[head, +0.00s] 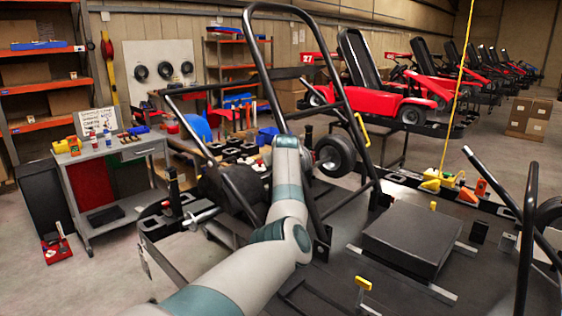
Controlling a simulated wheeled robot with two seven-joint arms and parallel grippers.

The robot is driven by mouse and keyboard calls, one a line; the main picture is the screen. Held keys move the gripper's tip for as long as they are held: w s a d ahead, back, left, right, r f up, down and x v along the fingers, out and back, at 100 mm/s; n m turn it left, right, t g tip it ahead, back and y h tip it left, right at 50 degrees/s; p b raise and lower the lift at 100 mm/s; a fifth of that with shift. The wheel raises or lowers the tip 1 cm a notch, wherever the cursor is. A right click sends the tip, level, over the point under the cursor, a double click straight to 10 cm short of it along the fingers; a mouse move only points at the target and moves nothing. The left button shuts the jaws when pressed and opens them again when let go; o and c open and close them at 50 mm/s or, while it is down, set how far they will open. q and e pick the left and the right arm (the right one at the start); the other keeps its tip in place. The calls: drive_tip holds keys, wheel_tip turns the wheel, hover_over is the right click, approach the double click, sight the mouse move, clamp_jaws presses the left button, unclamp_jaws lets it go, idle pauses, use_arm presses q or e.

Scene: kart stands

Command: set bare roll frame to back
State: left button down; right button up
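A tall bare roll frame (345,103) of black tube stands upright in the middle of the head view, a hoop with a rounded top and braces. Its lower ends come down among dark kart parts on the stand. My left arm (268,233) reaches up from the bottom of the view, and its wrist end (287,150) is close to the frame's left tube. I cannot tell whether it touches the tube. The fingers of my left gripper are hidden or too small to make out there. My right gripper is not in view.
A black box (415,240) sits on the dark stand at right. More black tubing (527,235) rises at the right edge. A yellow cord (457,90) hangs to the stand. A grey cart (95,165) stands left.

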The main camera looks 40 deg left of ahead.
use_arm(q)
drive_tip(key=shift+f, duration=0.15)
drive_tip(key=c, duration=2.1)
unclamp_jaws()
drive_tip(key=shift+o, duration=0.3)
drive_tip(key=shift+a+f, duration=0.15)
drive_tip(key=shift+a, duration=0.1)
drive_tip(key=shift+s+d, duration=0.1)
drive_tip(key=shift+d, duration=0.05)
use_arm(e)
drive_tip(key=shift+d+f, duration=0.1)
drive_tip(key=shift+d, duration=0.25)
